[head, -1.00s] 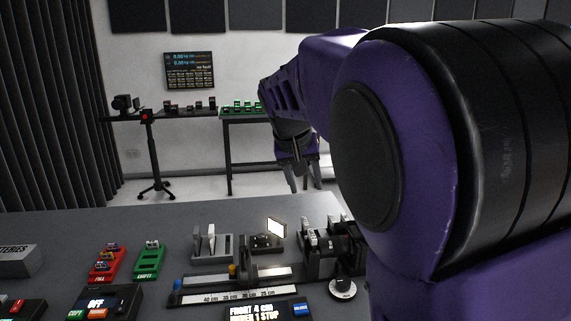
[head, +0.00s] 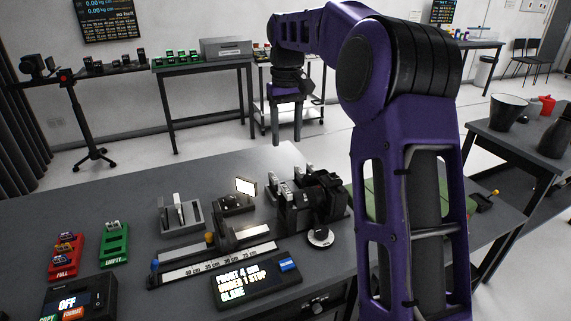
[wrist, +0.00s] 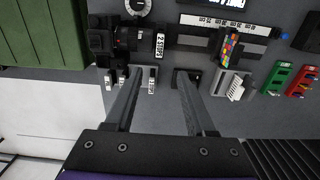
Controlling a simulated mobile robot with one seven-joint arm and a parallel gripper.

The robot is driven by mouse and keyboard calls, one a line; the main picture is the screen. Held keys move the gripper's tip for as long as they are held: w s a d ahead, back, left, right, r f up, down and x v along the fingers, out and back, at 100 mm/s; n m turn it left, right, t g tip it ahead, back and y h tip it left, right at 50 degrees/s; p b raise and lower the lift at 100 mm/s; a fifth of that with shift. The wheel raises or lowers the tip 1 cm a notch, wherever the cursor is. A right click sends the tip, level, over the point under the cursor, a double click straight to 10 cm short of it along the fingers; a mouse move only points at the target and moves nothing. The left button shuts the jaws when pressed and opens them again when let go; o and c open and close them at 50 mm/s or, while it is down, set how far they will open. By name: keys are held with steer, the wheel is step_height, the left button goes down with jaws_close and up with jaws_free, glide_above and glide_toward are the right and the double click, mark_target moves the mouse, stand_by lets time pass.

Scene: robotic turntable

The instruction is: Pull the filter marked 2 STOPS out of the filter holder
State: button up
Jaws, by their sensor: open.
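The filter marked 2 STOPS (wrist: 160,43) sits upright at the front of the lens of the black camera (wrist: 122,38); its white label faces up in the wrist view. The holder around it is dark and hard to make out. In the head view, the camera (head: 322,200) stands on the bench with pale filter tabs (head: 283,170) beside it. My gripper (wrist: 158,71) is open and empty, its two fingers apart. Its tips appear below the 2 STOPS label, over a small rack with another labelled filter (wrist: 152,86). In the head view, my gripper (head: 286,128) hangs beyond the bench items.
A lit panel (head: 246,186), a grey holder with white cards (head: 181,215) and a ruler rail (head: 215,262) stand left of the camera. A display (head: 255,286) lies in front. Red (head: 66,255) and green (head: 114,244) trays are farther left. The back of the bench is clear.

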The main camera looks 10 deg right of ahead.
mark_target(286, 190)
step_height(286, 190, down, 16)
steer(key=shift+r+b, duration=0.15)
steer(key=shift+b, duration=0.6)
steer(key=shift+c, duration=0.2)
jaws_close()
steer(key=shift+r, duration=0.1)
steer(key=shift+r+p, duration=0.85)
steer(key=shift+r, duration=2.95)
steer(key=shift+w, duration=0.1)
